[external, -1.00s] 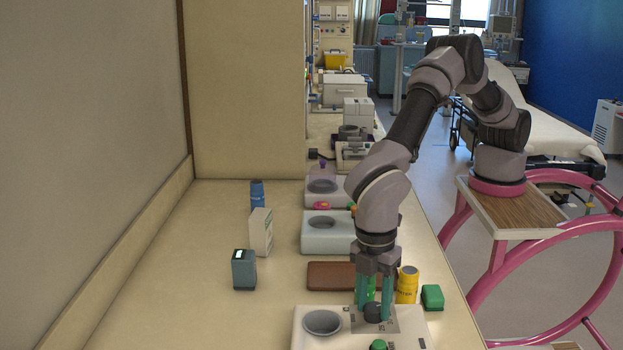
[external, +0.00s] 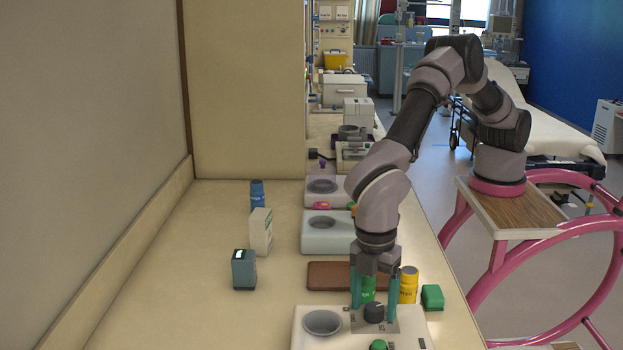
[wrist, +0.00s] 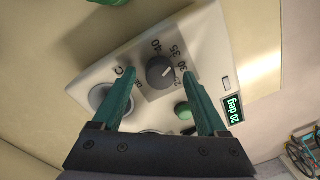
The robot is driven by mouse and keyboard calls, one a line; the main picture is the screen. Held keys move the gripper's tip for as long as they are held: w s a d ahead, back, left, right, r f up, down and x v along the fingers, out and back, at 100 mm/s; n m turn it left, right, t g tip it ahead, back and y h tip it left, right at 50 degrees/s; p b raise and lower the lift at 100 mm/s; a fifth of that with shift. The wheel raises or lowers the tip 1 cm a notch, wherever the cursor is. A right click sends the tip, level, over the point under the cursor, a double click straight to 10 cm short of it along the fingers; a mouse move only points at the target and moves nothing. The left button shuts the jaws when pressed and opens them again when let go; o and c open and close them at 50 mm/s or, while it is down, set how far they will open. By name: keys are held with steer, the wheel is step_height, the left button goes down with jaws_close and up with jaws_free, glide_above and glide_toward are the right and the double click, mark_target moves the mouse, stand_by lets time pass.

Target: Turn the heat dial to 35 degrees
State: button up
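The dark heat dial (external: 374,312) sits on a grey panel of a white device (external: 308,342) at the front of the counter. In the wrist view the dial (wrist: 160,73) has a pale pointer mark, with printed numbers including 40, 35 and 30 around it. The small green display (wrist: 233,108) appears to read 20 deg. My gripper (external: 373,308) points down with its green fingers open, one on each side of the dial. The wrist view also shows the fingers (wrist: 159,78) spread, with a gap on both sides of the dial.
The device also has a round well (external: 322,322) and a green button (external: 378,345). A teal box (external: 244,269) and a white carton (external: 261,232) stand left.

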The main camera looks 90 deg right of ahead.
mark_target(371, 306)
step_height(371, 306, up, 11)
steer(key=shift+w+d, duration=0.15)
steer(key=shift+w, duration=0.05)
stand_by(0.6)
